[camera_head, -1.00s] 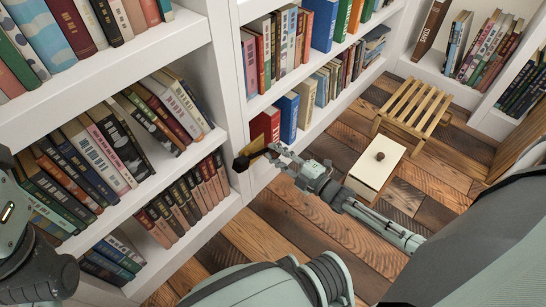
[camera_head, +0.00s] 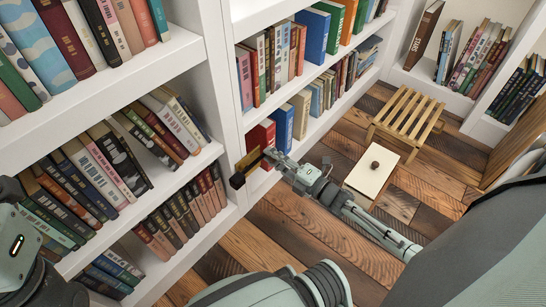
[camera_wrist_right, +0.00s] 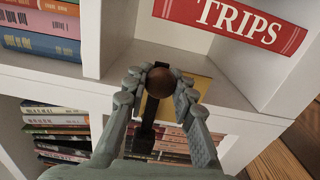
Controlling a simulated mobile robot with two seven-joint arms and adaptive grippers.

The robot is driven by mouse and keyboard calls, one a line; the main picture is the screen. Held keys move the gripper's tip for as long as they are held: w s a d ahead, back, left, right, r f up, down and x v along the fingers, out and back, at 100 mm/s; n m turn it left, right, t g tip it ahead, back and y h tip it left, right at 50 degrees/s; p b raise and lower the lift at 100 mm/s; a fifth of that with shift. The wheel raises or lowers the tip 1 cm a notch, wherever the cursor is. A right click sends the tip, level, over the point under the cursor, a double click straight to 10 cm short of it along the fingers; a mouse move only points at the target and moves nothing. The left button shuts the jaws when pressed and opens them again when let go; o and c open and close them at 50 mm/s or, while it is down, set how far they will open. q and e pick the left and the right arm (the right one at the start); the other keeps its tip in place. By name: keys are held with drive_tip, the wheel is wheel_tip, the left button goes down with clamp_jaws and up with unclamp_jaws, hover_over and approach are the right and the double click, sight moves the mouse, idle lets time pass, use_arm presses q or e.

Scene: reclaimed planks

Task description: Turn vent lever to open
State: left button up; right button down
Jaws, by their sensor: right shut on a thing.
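The vent lever has a round brown knob (camera_wrist_right: 160,82) and a dark stem (camera_wrist_right: 148,112) in the right wrist view. A yellow brass plate (camera_wrist_right: 200,88) lies behind it against the white shelf. In the head view the brass plate (camera_head: 248,160) and a dark block (camera_head: 237,181) show at the shelf upright's front edge. My right gripper (camera_head: 268,154) reaches them from the right. Its two fingers (camera_wrist_right: 160,80) are closed around the knob, one on each side. My left arm shows at the left edge, but its gripper is out of view.
White bookshelves (camera_head: 225,120) full of books stand at the left and back. A red "TRIPS" book (camera_wrist_right: 245,22) is just above the gripper. A slatted wooden stool (camera_head: 405,115) and a cream box with a knob (camera_head: 372,180) stand on the plank floor (camera_head: 300,235).

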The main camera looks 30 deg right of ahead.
drive_tip(key=shift+w+a+r, duration=0.1)
drive_tip(key=shift+r, duration=0.1)
drive_tip(key=c, duration=1.3)
unclamp_jaws()
drive_tip(key=shift+o, duration=0.2)
drive_tip(key=shift+f, duration=0.1)
drive_tip(key=shift+s, duration=0.3)
drive_tip(key=v, duration=1.1)
drive_tip(key=shift+s+d, duration=0.2)
drive_tip(key=shift+s, duration=0.05)
